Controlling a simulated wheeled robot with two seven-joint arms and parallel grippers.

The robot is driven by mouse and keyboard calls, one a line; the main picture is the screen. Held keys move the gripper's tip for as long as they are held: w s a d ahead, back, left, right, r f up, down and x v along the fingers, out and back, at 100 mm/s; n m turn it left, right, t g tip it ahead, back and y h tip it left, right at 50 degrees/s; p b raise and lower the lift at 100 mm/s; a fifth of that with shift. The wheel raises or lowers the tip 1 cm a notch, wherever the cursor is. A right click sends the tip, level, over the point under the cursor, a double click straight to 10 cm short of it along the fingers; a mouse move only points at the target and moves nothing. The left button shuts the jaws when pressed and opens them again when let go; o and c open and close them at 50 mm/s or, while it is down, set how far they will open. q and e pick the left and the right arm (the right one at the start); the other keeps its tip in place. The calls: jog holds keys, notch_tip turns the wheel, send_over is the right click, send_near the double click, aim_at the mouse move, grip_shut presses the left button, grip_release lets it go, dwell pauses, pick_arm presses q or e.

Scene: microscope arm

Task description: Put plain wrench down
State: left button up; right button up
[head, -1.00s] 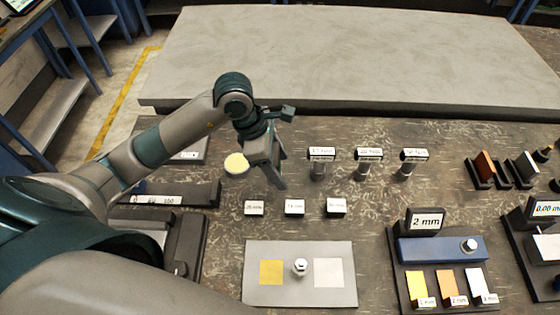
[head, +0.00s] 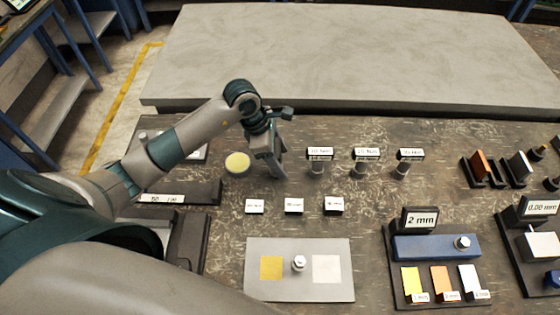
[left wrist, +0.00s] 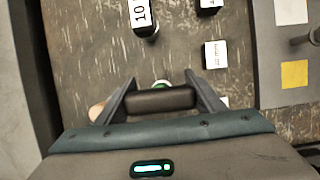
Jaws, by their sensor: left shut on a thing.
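My left gripper (head: 274,172) is in the head view, pointing down over the bench between the pale yellow disc (head: 237,163) and the row of labelled stands. In the left wrist view, the left gripper (left wrist: 160,100) is shut on a dark cylindrical bar (left wrist: 160,101), which lies across between the two fingers. I take this bar to be the plain wrench; the rest of it is hidden, and the head view does not show it clearly. A small pale and green thing (left wrist: 161,83) shows just beyond the bar. I cannot tell whether the wrench touches the bench. My right gripper is not in view.
Three upright stands with labels (head: 319,155) are right of the gripper. Small white label blocks (head: 294,205) lie in front. A grey plate (head: 299,287) with yellow and white squares and a bolt is nearer. A blue block (head: 425,247) is at the right. A raised grey slab (head: 340,50) fills the back.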

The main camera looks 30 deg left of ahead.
pick_arm(q)
jog(key=shift+f+p, duration=0.45)
jog(key=shift+f, duration=0.75)
jog(key=shift+f, duration=0.15)
jog(key=shift+f, duration=0.1)
jog(key=o, duration=1.8)
jog(key=shift+o, duration=0.2)
jog(key=shift+r, duration=0.2)
